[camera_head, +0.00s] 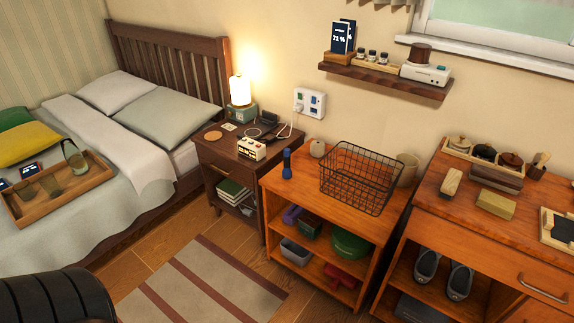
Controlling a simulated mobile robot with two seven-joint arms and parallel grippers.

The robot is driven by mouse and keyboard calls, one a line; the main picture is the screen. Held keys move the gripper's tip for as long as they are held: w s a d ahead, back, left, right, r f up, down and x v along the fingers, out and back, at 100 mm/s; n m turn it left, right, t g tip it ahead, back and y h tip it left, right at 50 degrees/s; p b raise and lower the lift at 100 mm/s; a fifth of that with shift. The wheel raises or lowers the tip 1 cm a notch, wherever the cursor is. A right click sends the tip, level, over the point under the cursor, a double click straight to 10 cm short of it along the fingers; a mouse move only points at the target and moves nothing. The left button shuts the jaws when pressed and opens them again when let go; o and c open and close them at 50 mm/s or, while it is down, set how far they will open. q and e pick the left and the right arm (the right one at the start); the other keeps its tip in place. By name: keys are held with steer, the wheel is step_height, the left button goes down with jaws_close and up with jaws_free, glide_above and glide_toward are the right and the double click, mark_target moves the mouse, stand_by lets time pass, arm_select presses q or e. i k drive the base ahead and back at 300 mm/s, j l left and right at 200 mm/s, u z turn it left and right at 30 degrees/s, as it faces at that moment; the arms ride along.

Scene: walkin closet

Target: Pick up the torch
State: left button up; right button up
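A small dark blue torch (287,163) stands upright on the left part of the top of a low orange wooden shelf unit (284,191). It stands left of a black wire basket (360,180) and apart from it. Neither of my grippers is in view, and nothing covers the torch.
A small round beige object (317,149) stands behind the torch. A dark nightstand (215,156) with a lit lamp (240,91) is to the left, then a bed. An orange cabinet (450,220) is right. A striped rug (205,287) lies on open floor in front.

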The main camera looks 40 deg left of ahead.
mark_target(287, 171)
steer(key=i+j, duration=0.2)
steer(key=i, duration=0.15)
steer(key=i+j, duration=0.2)
steer(key=i, duration=0.2)
steer(key=i+j+u, duration=0.15)
steer(key=i+u, duration=0.5)
steer(key=i+j+u, duration=0.15)
steer(key=u, duration=1.35)
steer(key=i+l+u, duration=0.2)
steer(key=i+l, duration=0.05)
steer(key=i, duration=0.1)
